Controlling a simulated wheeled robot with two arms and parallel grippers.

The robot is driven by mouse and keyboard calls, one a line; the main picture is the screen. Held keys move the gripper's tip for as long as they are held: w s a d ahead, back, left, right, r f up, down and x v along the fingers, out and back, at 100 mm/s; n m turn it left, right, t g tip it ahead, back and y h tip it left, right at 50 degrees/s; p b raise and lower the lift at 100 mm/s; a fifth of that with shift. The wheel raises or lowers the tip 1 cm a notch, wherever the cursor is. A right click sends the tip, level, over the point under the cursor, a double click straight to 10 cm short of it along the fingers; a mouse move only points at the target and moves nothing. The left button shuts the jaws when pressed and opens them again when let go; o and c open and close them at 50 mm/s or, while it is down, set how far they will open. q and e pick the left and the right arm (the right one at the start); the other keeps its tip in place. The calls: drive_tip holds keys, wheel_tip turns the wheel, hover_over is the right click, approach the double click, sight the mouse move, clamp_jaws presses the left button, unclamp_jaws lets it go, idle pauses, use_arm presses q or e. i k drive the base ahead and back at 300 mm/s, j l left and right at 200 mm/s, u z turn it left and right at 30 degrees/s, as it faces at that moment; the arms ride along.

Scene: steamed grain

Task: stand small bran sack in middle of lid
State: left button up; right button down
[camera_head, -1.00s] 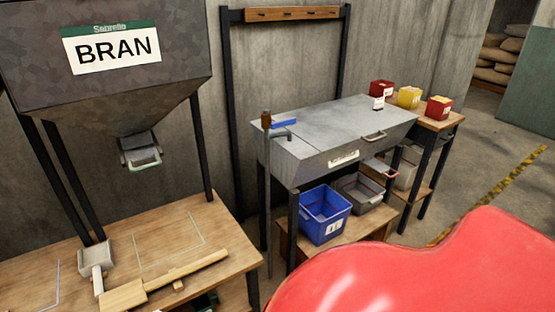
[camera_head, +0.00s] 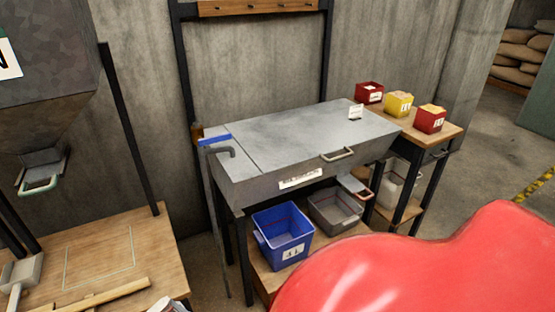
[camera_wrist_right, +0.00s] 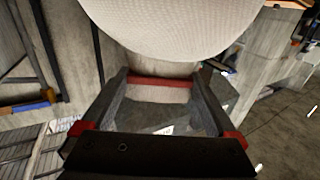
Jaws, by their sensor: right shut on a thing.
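A grey metal chest with a broad, flat lid (camera_head: 300,130) stands against the wall in the head view. The lid has a handle at its front edge and a small white card stands at its back right. In the right wrist view, my right gripper (camera_wrist_right: 160,80) is shut on a pale, rounded sack (camera_wrist_right: 170,25). It grips the narrow neck, where a red band shows. The sack's far end is cut off by the top of the picture. Neither the sack nor my grippers show in the head view.
A blue tub (camera_head: 283,236) and a grey tub (camera_head: 335,208) sit below the chest. Red and yellow boxes (camera_head: 399,104) stand on a side table at right. A blue item (camera_head: 214,140) and a pole are at the chest's left end. The lid's middle is clear.

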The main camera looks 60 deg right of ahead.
sight(317, 128)
drive_tip(key=k+l, duration=0.1)
drive_tip(key=l, duration=0.25)
drive_tip(key=k+l, duration=0.15)
drive_tip(key=l, duration=0.2)
drive_tip(key=k+l, duration=0.1)
drive_tip(key=l, duration=0.3)
drive_tip(key=k+l, duration=0.1)
drive_tip(key=l, duration=0.25)
drive_tip(key=k+l+u, duration=0.1)
drive_tip(key=l, duration=0.25)
